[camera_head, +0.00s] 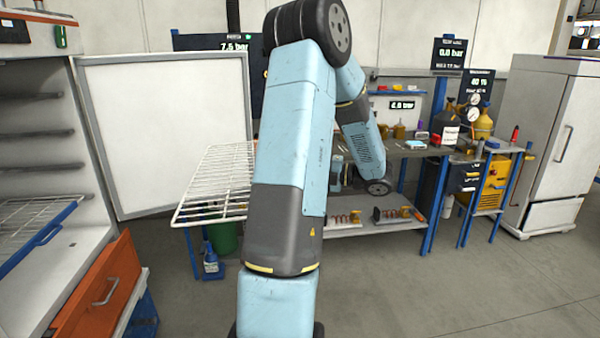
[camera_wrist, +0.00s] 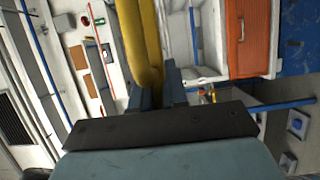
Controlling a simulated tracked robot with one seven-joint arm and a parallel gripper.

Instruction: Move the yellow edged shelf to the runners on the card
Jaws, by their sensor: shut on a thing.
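My gripper (camera_wrist: 160,84) is shut on the yellow edge of the yellow edged shelf (camera_wrist: 143,40), which runs up from the fingers in the wrist view. In the head view a white wire shelf (camera_head: 212,187) sticks out left of my arm, in front of the open door; its held edge and my gripper are hidden behind my arm. The open cabinet at the left has several dark runners (camera_head: 38,134) on its inner wall. A blue edged wire shelf (camera_head: 42,228) lies low in it. I cannot make out a card with a runner marked.
The cabinet's white door (camera_head: 165,130) stands open beside the wire shelf. An orange drawer (camera_head: 95,295) juts out below the cabinet. A workbench (camera_head: 420,152) with bottles and small items stands behind my arm. A white fridge-like cabinet (camera_head: 560,140) is at the right. The right floor is clear.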

